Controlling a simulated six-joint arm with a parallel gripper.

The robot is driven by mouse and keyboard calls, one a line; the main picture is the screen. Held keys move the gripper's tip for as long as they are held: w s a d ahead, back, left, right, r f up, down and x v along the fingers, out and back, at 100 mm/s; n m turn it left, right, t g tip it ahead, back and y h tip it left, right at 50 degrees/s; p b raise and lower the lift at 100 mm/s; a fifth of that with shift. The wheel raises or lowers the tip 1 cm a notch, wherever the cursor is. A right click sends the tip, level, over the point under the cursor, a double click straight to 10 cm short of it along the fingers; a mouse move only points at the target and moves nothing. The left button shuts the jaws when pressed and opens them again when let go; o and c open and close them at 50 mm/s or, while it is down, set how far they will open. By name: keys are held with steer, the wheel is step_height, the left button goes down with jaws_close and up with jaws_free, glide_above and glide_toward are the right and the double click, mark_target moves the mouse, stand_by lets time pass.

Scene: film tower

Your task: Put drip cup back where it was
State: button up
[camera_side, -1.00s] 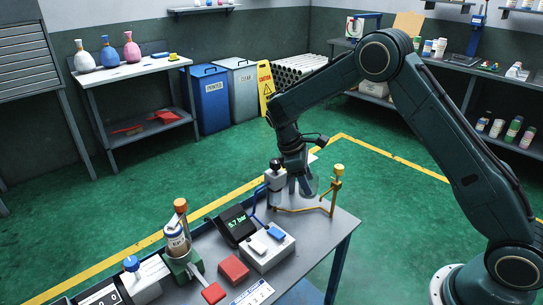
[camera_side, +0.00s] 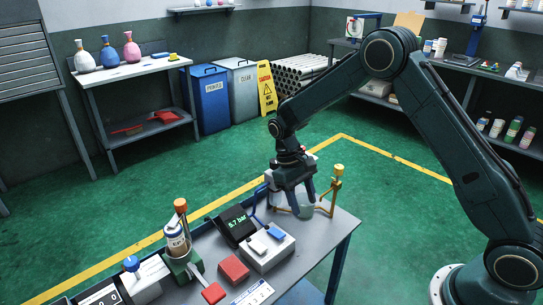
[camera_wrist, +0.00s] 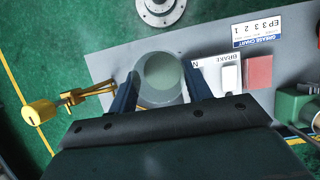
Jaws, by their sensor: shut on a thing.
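The drip cup is a clear, pale greenish cup that shows between my fingers in the wrist view (camera_wrist: 162,74). In the side view the cup (camera_side: 306,211) is low over the right end of the grey bench (camera_side: 330,238). My gripper (camera_side: 302,207) points down and is shut on the cup, one finger on each side in the wrist view (camera_wrist: 166,92). The cup looks upright. I cannot tell whether its base touches the bench. A brass fixture with a yellow knob (camera_side: 338,170) stands just right of the cup, and left of it in the wrist view (camera_wrist: 82,96).
A white brake box (camera_side: 268,250), a pressure display reading 5.7 bar (camera_side: 237,225) and a red block (camera_side: 233,269) sit left of the cup. Bare bench lies in front of the cup.

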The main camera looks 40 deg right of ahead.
steer(key=shift+w+a+m+y, duration=0.25)
steer(key=shift+a+m, duration=0.15)
steer(key=shift+m, duration=0.1)
steer(key=shift+w+a+m+y, duration=0.15)
steer(key=shift+a+m+y, duration=0.15)
steer(key=shift+m, duration=0.2)
steer(key=w+a+r+m+t+y, duration=0.2)
steer(key=w+a+r+m+t, duration=0.15)
steer(key=w+a+m, duration=0.5)
steer(key=w+a+r+m+t+y, duration=0.2)
steer(key=w+a+r+m+t, duration=0.3)
steer(key=a+m, duration=0.6)
steer(key=shift+w+d+f+m+g+h, duration=0.1)
steer(key=shift+d+f+m+g, duration=0.25)
steer(key=shift+f, duration=3.15)
steer(key=shift+w+d+f+m+g+h, duration=0.15)
steer(key=shift+d+f+g, duration=0.25)
steer(key=shift+f, duration=3.05)
steer(key=shift+w+d+f+m+g, duration=0.1)
steer(key=shift+d+f+m+g, duration=0.3)
steer(key=shift+f, duration=3.1)
steer(key=shift+f, duration=0.15)
steer(key=o, duration=1)
steer(key=shift+o, duration=0.2)
